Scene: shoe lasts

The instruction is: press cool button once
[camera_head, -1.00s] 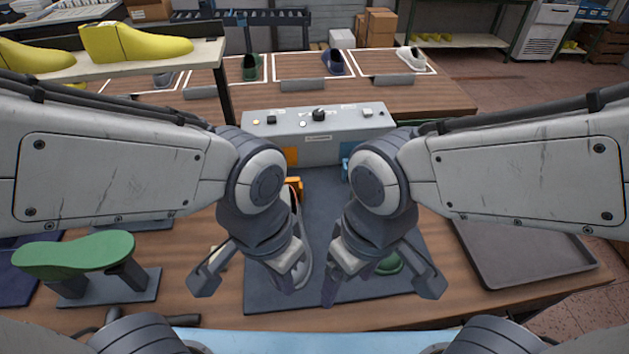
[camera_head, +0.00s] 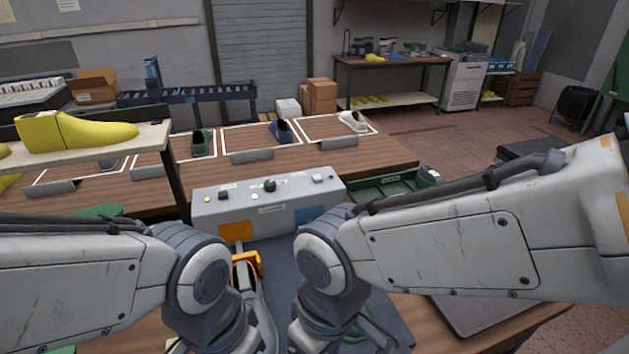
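The grey control box (camera_head: 265,210) stands on the bench ahead, with an orange panel (camera_head: 236,231) at its front left and a blue panel (camera_head: 309,214) at its front right. Its top carries a black button (camera_head: 223,195), a black knob (camera_head: 269,185) and a pale button (camera_head: 317,178). The labels are too small to read, so I cannot tell which is the cool button. My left gripper (camera_head: 238,340) and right gripper (camera_head: 312,338) are low, on the near side of the box and apart from it. Their fingers are cut off by the bottom edge.
An orange part (camera_head: 247,262) and a shoe (camera_head: 262,315) lie between my wrists, partly hidden. A shelf with yellow lasts (camera_head: 75,132) stands at the left. A grey tray (camera_head: 490,312) lies at the right. The space above the box is clear.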

